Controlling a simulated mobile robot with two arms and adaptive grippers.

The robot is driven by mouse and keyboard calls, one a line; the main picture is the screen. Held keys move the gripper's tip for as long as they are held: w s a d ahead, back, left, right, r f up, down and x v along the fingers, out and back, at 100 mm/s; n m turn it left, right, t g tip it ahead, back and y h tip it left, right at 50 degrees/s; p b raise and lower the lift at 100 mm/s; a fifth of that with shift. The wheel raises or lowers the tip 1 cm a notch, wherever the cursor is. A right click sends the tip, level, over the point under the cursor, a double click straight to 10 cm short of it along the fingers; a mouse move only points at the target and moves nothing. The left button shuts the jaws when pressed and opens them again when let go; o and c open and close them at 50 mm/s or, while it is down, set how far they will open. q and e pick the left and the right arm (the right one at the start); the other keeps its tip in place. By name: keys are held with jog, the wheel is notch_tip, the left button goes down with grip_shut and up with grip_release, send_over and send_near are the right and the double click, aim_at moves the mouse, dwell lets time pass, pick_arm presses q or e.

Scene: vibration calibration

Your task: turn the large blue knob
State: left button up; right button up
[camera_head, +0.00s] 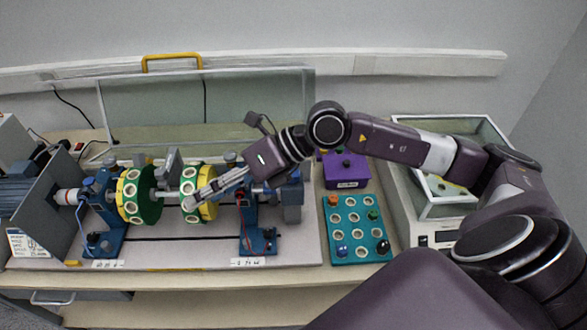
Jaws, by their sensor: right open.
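My right gripper (194,203) reaches in from the right, with its fingers pointing left and down. It is open, and its fingertips are in front of the right yellow-and-green disc (208,209); I cannot tell whether they touch it. The left blue stand (104,214) and the right blue stand (256,222) carry the shaft. I cannot clearly tell which blue part is the large knob. My left gripper is not in view.
The left yellow-and-green disc (139,195) sits on the same shaft. A clear raised cover (210,104) stands behind. To the right are a teal tray (357,235) with several holes, a purple box (347,168) and a glass-sided balance (440,208).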

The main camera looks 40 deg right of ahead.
jog(key=w+d+f+h, duration=0.1)
jog(key=d+f+h, duration=0.15)
jog(key=d, duration=0.35)
jog(key=w+d+f+h, duration=0.1)
jog(key=d+h, duration=0.2)
jog(key=d, duration=0.3)
jog(key=h, duration=0.4)
send_near(292, 172)
jog(key=shift+m, duration=0.3)
jog(key=p+x, duration=0.3)
jog(key=x, duration=0.4)
jog(key=shift+w+f, duration=0.2)
jog(key=shift+f, duration=0.1)
jog(key=shift+a+f, duration=0.1)
jog(key=shift+f, duration=0.3)
jog(key=c, duration=1.2)
jog(key=shift+o, duration=0.2)
jog(key=shift+w, duration=0.1)
